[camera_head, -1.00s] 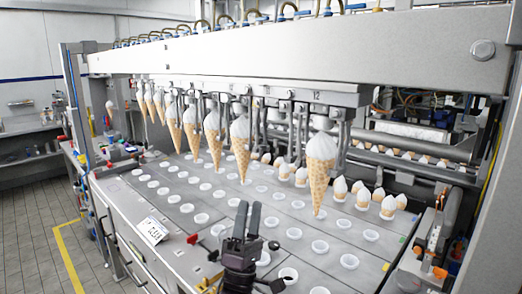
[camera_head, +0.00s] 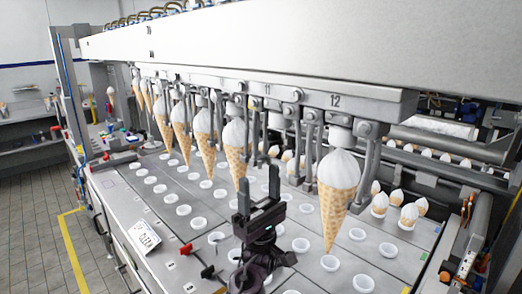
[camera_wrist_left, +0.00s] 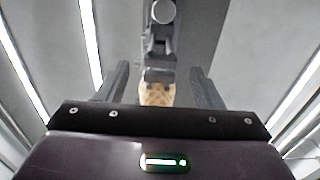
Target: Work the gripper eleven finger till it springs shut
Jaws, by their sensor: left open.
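The number 11 label (camera_head: 267,104) is on the steel rail above a hanging machine gripper. One of its metal fingers (camera_head: 309,155) hangs right of the label, and others hang left of it. I see no cone between them. My left gripper (camera_head: 259,183) is open, with its two black fingers pointing up, below the rail and apparently short of the hanging fingers. In the left wrist view, a metal finger part (camera_wrist_left: 160,48) and a bit of tan waffle (camera_wrist_left: 157,94) show between the open fingers. My right gripper is not in view.
A cone with white cream (camera_head: 337,180) hangs under number 12, close right of my gripper. Another cone (camera_head: 236,150) hangs to its left, with several beyond. The steel bed (camera_head: 215,222) has rows of white cups. A white sign (camera_head: 145,237) stands at the front edge.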

